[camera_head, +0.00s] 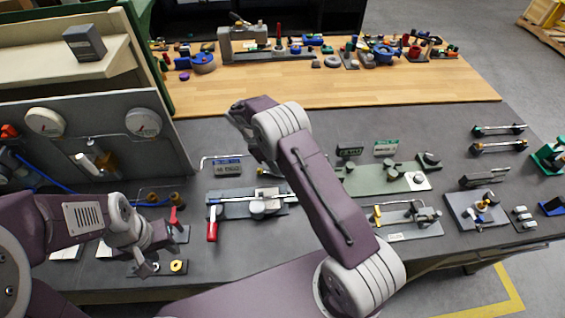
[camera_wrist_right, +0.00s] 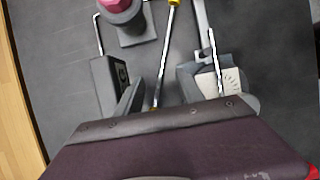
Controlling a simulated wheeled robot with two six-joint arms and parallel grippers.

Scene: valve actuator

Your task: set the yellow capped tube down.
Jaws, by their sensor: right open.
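A thin pale rod with a yellow end, which looks like the yellow capped tube (camera_wrist_right: 164,52), runs down the middle of the right wrist view. Its yellow end is cut by the top edge. My right gripper (camera_wrist_right: 180,100) is open, with grey fingers on either side of the tube's lower end. I cannot tell whether the tube touches the table or a finger. In the head view my right arm hides most of that gripper. My left gripper (camera_head: 159,252) appears open and empty, low over the bench at the left, near a small dark plate with a yellow ring (camera_head: 177,266).
A red-handled valve fixture (camera_head: 212,228) and a green plate fixture (camera_head: 365,180) stand near my right arm. A pink-red knob (camera_wrist_right: 117,5) rises beside the tube. A grey gauge panel (camera_head: 85,130) stands at left. Bare grey bench (camera_head: 440,115) lies at back right.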

